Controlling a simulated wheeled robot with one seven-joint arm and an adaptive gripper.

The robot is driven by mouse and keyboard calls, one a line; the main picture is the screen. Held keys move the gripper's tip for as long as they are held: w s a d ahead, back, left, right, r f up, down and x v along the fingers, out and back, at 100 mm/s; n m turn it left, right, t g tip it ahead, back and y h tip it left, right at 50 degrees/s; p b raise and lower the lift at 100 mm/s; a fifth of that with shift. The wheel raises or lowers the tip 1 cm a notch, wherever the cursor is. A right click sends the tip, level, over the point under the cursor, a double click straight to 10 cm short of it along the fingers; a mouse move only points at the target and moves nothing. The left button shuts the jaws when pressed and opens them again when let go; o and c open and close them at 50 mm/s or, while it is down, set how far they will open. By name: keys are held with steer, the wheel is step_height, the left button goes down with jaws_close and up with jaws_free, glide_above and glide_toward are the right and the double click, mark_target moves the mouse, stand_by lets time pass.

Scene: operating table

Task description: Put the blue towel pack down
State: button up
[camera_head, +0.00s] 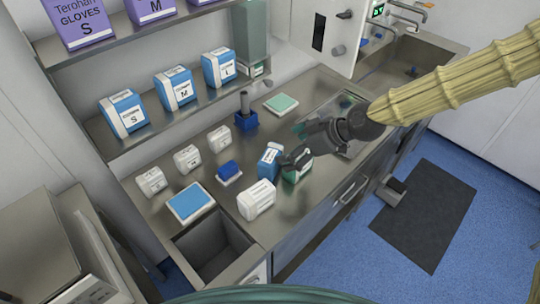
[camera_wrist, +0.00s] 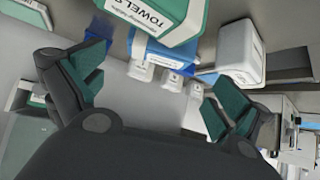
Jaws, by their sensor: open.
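The blue towel pack (camera_head: 268,161), blue with a white label, stands upright on the steel counter (camera_head: 240,190) in the head view. My gripper (camera_head: 291,147) is just to its right, partly over a green and white pack (camera_head: 300,170). In the wrist view my gripper (camera_wrist: 155,85) is open with nothing between its dark green finger pads. There the blue pack (camera_wrist: 160,58) is beyond the fingers, partly hidden by the green and white pack (camera_wrist: 160,18) marked TOWELS. Whether a finger touches the blue pack cannot be told.
A white pack (camera_head: 256,200) stands close at the left front. Several small white packs, a flat blue pack (camera_head: 190,203) and a small blue item (camera_head: 229,171) are farther left. An open bin (camera_head: 213,245) is at the near end; a sink (camera_head: 400,62) is at the far end.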

mark_target(275, 153)
steer(key=shift+s+a+f, duration=0.15)
steer(key=shift+s+a, duration=0.25)
steer(key=shift+s, duration=0.05)
steer(key=w+f, duration=0.1)
steer(key=w+a+f, duration=0.1)
steer(key=shift+w+f+p, duration=0.15)
steer(key=shift+w+p, duration=0.15)
steer(key=shift+p, duration=0.05)
steer(key=shift+s+a, duration=0.25)
steer(key=shift+s, duration=0.05)
steer(key=shift+s+a+f+p, duration=0.1)
steer(key=shift+a+p, duration=0.1)
steer(key=shift+p, duration=0.1)
steer(key=x, duration=0.1)
steer(key=p+x, duration=0.1)
steer(key=x, duration=0.1)
steer(key=shift+w+f, duration=0.2)
steer(key=shift+w, duration=0.15)
steer(key=shift+a+f, duration=0.3)
steer(key=shift+a, duration=0.05)
steer(key=shift+f, duration=0.1)
steer(key=c, duration=0.9)
